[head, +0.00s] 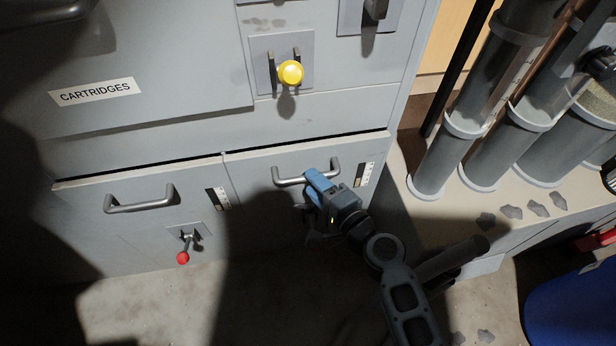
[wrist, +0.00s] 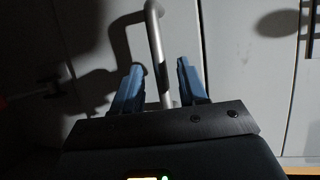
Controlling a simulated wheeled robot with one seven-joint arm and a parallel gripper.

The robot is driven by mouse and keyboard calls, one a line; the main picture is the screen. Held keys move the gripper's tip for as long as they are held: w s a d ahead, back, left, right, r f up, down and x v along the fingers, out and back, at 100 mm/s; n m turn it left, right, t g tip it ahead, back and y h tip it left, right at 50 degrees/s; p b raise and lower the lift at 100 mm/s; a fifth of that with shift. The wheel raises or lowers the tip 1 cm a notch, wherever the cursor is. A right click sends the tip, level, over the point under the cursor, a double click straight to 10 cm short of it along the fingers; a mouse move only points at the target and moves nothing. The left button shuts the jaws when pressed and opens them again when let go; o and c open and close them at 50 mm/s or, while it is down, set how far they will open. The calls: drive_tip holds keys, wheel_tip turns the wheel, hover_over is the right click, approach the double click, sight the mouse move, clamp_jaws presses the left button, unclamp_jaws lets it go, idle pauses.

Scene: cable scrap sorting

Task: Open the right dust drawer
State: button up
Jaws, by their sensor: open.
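The right dust drawer (head: 262,212) is the lower right front of the grey cabinet, with a bar handle (head: 290,182) near its top edge. It looks closed, level with the left drawer. My gripper (head: 316,180) is at the right part of this handle, with its blue fingers reaching toward it. In the wrist view the handle bar (wrist: 158,50) passes between the two open blue fingers (wrist: 158,85), with space visible on both sides. My gripper and its shadow hide part of the drawer front.
The left drawer (head: 105,232) has its own handle (head: 142,203) and a red-knobbed lever (head: 183,256). A yellow knob (head: 290,73) is above the right drawer. Grey tubes (head: 437,165) stand on a ledge at right, near a blue bin (head: 572,305).

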drive_tip(key=shift+x, duration=1.7)
clamp_jaws()
